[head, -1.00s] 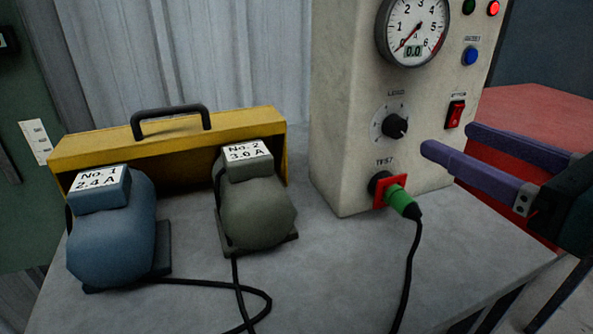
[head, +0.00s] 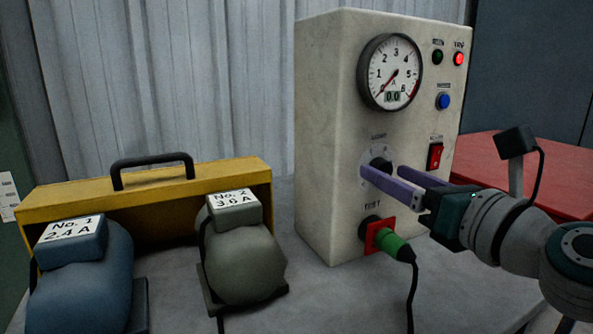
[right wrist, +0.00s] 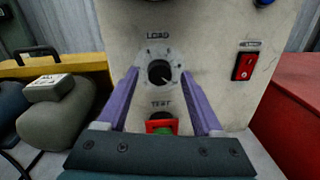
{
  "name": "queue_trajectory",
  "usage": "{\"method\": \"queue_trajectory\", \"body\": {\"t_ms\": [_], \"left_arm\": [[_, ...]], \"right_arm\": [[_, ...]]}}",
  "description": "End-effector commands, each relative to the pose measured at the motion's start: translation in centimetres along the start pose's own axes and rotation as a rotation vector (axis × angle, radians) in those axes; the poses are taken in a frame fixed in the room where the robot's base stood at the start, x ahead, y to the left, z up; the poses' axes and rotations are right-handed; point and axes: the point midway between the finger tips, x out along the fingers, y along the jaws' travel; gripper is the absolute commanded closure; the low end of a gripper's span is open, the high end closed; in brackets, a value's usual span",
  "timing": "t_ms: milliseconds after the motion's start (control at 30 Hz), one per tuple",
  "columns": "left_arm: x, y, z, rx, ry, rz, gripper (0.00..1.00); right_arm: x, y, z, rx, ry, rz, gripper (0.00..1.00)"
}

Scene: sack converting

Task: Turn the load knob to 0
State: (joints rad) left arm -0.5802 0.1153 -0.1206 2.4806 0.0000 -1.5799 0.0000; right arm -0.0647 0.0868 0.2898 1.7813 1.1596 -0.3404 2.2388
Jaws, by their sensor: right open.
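The load knob (right wrist: 159,72) is a round black knob on a pale dial plate on the front of the cream test box (head: 325,110). Its pointer faces lower right in the right wrist view. In the head view the knob (head: 380,163) is partly hidden behind my right gripper (head: 390,180). That gripper has purple fingers and is open. In the right wrist view its fingers (right wrist: 159,92) lie apart to either side below the knob, with nothing between them; contact with the knob is not visible. My left gripper is not in view.
Below the knob, a green plug (head: 392,245) sits in the red TEST socket (head: 372,236), its cable hanging down. A red rocker switch (head: 434,157) is to the right. Two motors, No. 1 (head: 85,275) and No. 2 (head: 240,265), stand left by a yellow carrier (head: 225,178).

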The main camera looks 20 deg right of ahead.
Motion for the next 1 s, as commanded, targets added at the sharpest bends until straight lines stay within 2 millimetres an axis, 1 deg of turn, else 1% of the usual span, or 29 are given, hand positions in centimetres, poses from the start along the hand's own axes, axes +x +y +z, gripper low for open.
{"method": "queue_trajectory", "body": {"t_ms": [100,300,900,1000], "left_arm": [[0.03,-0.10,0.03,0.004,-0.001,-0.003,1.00],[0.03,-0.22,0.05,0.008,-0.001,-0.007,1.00],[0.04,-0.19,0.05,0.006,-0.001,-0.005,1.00],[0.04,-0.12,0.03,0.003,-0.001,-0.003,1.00]], "right_arm": [[0.34,0.00,0.02,0.000,0.000,0.000,0.32],[0.33,0.00,0.00,-0.001,0.000,0.000,0.32],[0.30,0.00,0.01,-0.001,0.000,0.000,0.99],[0.30,0.00,0.01,-0.001,0.000,0.000,1.00]]}}
